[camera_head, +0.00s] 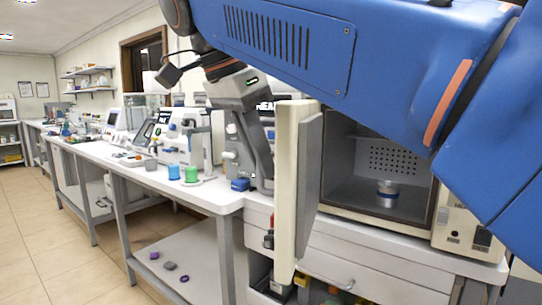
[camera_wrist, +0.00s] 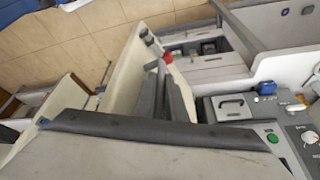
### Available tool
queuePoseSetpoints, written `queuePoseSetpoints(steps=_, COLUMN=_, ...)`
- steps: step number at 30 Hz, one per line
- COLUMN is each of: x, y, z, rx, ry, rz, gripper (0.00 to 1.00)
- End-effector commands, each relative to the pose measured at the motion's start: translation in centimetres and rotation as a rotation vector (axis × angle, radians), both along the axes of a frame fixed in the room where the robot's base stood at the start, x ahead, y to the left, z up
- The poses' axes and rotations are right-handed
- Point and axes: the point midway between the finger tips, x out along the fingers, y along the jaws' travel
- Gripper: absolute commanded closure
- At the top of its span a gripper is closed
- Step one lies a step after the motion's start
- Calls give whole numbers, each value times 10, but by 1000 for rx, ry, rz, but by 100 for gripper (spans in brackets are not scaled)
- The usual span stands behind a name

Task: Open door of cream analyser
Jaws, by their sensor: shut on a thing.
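The cream analyser (camera_head: 455,225) is the box-shaped cabinet at the right in the head view, partly covered by my blue arm. Its thick cream door (camera_head: 291,190) stands open, swung out to the left of the chamber. The dark chamber (camera_head: 350,160) shows a perforated back wall. A metal jar with a blue band (camera_head: 387,194) stands inside. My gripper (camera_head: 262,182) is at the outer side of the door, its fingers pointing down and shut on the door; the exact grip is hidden. In the wrist view the fingers (camera_wrist: 168,98) lie against the cream door panel (camera_wrist: 128,65).
A long white bench (camera_head: 215,195) with instruments runs to the far left. A green cup (camera_head: 191,174) and a small blue block (camera_head: 240,184) stand near the gripper. The tiled floor (camera_head: 60,245) in front of the bench is clear.

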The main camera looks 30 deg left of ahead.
Motion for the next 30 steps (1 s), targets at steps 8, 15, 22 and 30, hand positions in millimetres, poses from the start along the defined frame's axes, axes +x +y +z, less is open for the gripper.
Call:
queuePoseSetpoints(steps=8, x=-3, y=1, z=-1, rx=-2, ry=2, rz=0, gripper=100)
queuePoseSetpoints(steps=15, x=-3, y=1, z=-2, rx=-3, ry=2, rz=1, gripper=82)
queuePoseSetpoints(steps=22, x=-2, y=1, z=-1, rx=-2, ry=2, rz=0, gripper=82)
queuePoseSetpoints(steps=30, x=-1, y=0, z=-1, rx=-2, ry=1, rz=-1, gripper=82)
